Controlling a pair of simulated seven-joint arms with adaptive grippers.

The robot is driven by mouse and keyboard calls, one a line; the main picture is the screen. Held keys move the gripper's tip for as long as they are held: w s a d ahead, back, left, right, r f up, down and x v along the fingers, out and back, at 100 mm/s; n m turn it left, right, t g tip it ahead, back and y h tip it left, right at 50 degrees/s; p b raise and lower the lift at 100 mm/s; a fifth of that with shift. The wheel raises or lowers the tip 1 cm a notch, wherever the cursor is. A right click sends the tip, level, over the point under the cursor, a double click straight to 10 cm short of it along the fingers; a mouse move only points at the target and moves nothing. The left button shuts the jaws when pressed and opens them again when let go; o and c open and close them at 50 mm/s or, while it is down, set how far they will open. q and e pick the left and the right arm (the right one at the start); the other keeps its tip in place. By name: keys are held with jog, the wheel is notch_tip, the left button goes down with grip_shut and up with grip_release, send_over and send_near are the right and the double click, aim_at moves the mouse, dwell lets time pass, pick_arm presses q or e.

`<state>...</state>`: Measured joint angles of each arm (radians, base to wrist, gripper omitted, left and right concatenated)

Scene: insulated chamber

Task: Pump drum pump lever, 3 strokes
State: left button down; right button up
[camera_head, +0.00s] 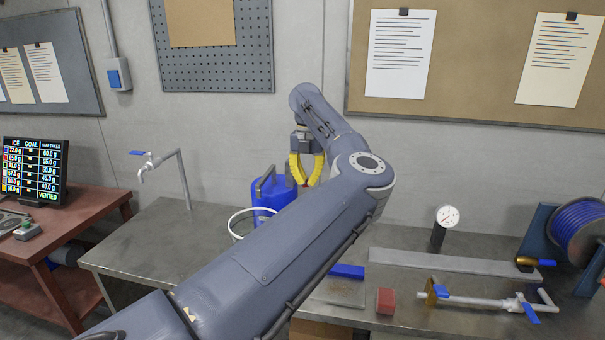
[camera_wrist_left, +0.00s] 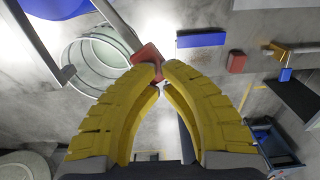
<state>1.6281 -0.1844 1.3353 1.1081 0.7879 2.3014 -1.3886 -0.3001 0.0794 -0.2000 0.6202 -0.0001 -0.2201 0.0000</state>
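The blue drum (camera_head: 264,197) stands on the metal bench behind my left arm, which hides part of it. In the left wrist view a grey lever bar (camera_wrist_left: 116,24) runs in from the upper left and ends in a red grip (camera_wrist_left: 148,54). My left gripper (camera_head: 305,184) has yellow fingers pointing down beside the drum, to its right. In the left wrist view the fingertips (camera_wrist_left: 162,72) come together at the red grip and look shut on it; the contact is partly hidden. My right gripper is in neither view.
A pale bucket (camera_head: 236,222) stands beside the drum, partly behind my arm. A tap (camera_head: 160,165) rises at the bench's left. A red block (camera_head: 385,301), a pipe with valves (camera_head: 480,301), a gauge (camera_head: 446,218) and a hose reel (camera_head: 580,228) are at the right.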

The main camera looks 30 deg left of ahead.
pick_arm(q)
jog(key=shift+r, duration=2.1)
jog(key=shift+f, duration=0.15)
notch_tip(320, 180, down, 8)
jog(key=shift+f, duration=0.2)
dwell(0.8)
jog(key=shift+r, duration=4.35)
jog(key=shift+f, duration=0.1)
